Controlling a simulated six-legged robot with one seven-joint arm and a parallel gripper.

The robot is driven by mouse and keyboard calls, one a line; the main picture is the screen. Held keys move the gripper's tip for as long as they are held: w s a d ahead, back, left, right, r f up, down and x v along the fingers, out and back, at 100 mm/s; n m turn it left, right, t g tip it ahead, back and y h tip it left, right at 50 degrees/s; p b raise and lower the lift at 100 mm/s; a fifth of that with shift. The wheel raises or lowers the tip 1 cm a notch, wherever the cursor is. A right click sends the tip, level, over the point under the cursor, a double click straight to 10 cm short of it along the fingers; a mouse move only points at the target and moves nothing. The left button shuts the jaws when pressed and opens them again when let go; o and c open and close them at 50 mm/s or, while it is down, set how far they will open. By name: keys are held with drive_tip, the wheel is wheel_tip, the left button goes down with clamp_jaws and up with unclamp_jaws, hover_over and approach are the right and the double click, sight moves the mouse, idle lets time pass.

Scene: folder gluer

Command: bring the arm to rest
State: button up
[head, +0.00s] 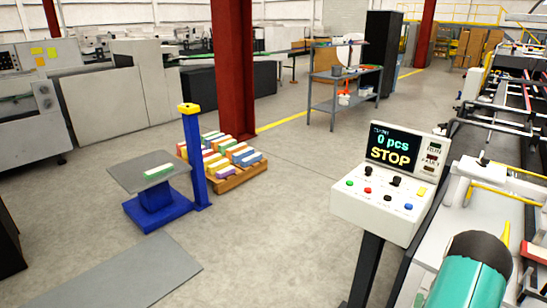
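My gripper is not in this view, so I cannot see whether it is open or shut or what is near it. The control panel (384,204) stands on a dark post at the right, close to me. Its screen (391,144) reads "0 pcs" and "STOP". Under the screen are several coloured buttons and black knobs.
The folder gluer (494,183) runs along the right edge. A grey-topped blue stand (140,176) holds a green and white box. Behind it a pallet (237,178) carries coloured boxes. A red column (235,70) and a grey shelf (322,104) stand farther back. Open floor (270,245) lies centrally.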

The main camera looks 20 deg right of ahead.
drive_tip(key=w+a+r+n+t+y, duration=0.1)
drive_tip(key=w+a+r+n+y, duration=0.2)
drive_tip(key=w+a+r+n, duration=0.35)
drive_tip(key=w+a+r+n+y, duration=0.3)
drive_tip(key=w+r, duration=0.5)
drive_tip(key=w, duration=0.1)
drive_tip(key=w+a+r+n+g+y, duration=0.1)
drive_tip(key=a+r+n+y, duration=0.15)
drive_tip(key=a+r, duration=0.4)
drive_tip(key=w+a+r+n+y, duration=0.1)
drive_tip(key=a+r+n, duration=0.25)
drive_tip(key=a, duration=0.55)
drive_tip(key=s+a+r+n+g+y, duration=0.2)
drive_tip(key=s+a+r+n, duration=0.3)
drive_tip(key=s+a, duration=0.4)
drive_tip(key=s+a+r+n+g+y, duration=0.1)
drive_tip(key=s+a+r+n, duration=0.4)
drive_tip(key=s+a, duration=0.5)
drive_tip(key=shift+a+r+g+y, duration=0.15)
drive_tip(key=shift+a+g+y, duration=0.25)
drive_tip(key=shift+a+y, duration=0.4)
